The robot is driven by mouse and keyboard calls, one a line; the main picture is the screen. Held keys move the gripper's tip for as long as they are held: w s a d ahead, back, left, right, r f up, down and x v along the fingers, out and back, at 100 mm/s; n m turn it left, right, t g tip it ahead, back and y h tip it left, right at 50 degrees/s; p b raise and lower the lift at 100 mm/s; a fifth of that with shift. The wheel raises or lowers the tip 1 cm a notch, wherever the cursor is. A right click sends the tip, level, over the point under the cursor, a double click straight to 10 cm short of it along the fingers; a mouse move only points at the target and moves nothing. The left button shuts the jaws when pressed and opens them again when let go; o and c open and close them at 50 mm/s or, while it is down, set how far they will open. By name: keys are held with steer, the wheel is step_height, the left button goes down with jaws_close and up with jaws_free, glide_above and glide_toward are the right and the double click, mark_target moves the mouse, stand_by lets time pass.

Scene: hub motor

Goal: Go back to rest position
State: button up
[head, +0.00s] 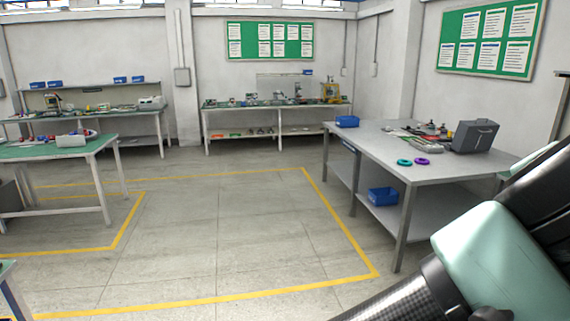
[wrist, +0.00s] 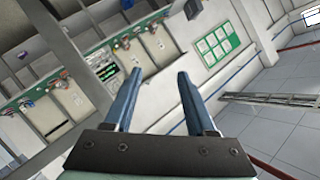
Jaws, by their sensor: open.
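My gripper (wrist: 160,75) shows in the wrist view with its two blue fingers spread apart and nothing between them. The wrist view is tilted and looks out across the room, with the fingers in the air and touching nothing. In the head view my arm fills the lower right corner, and my gripper is out of that picture.
A grey table (head: 440,172) stands at the right, bearing a grey case (head: 474,137), a blue bin (head: 347,121), a green ring (head: 404,162) and a purple ring (head: 422,161). A green-topped table (head: 40,152) is at the left. The floor (head: 215,235) between is clear.

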steer(key=s+a+r+n+t+h, duration=0.1)
steer(key=a+r+n+t+h, duration=0.2)
steer(key=r, duration=0.4)
steer(key=s+a+r+n+t+h, duration=0.1)
steer(key=s+a+r+t+h, duration=0.2)
steer(key=r, duration=0.4)
steer(key=s+a+n+t+y, duration=0.1)
steer(key=a+n+t+y, duration=1)
steer(key=a+y, duration=0.5)
steer(key=a+r+n, duration=0.1)
steer(key=a+n, duration=0.1)
steer(key=a, duration=0.4)
steer(key=shift+s+a+n+y, duration=0.15)
steer(key=shift+a+n+y, duration=0.15)
steer(key=shift+n, duration=0.1)
